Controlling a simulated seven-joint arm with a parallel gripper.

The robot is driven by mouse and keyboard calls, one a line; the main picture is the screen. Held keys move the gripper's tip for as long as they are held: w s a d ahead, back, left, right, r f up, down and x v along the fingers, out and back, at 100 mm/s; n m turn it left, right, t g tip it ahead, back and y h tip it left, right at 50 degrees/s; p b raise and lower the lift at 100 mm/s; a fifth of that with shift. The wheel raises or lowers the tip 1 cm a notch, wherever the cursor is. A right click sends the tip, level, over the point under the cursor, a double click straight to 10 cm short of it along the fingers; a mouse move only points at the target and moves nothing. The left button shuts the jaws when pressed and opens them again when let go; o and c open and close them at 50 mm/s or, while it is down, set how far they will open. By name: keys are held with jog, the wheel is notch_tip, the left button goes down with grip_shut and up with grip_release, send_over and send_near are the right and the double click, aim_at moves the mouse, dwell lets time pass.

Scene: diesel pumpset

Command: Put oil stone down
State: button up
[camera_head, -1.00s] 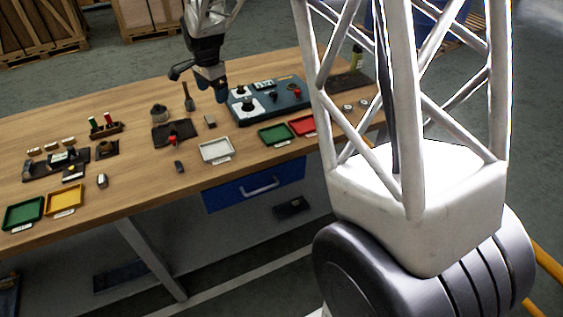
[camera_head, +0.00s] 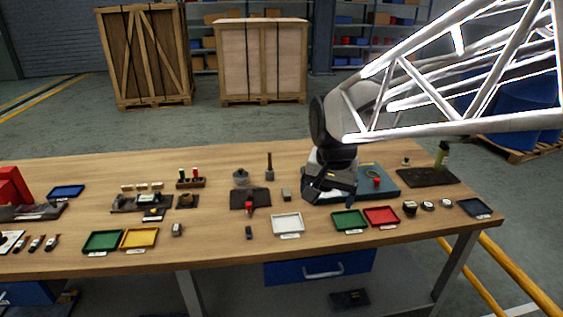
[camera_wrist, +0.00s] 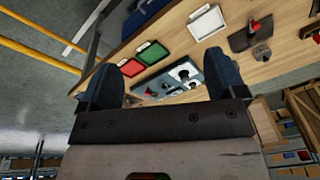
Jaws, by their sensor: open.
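My gripper (camera_head: 330,190) is over the left part of a blue-grey base plate (camera_head: 378,184). In the wrist view its two fingers are wide apart (camera_wrist: 163,82), with nothing between them. No stone is in its grip. A small grey block (camera_head: 286,195) lies on the wooden table (camera_head: 215,245), left of the gripper. A small dark block (camera_head: 248,232) lies nearer the front edge. I cannot tell which of these, if either, is the oil stone.
White (camera_head: 287,224), green (camera_head: 349,220) and red (camera_head: 381,216) trays stand along the front, right of centre. A dark mat (camera_head: 243,199) with a red-marked item lies left of the grey block. A bottle (camera_head: 442,154) stands at the back right. Bare wood lies front centre.

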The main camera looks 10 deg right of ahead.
jog(key=s+f+n, duration=0.2)
jog(key=s+n, duration=0.3)
jog(key=s, duration=1.1)
jog(key=shift+s+d+t, duration=0.2)
jog(key=shift+s+t, duration=0.2)
jog(key=shift+o, duration=0.4)
jog(key=shift+w, duration=0.1)
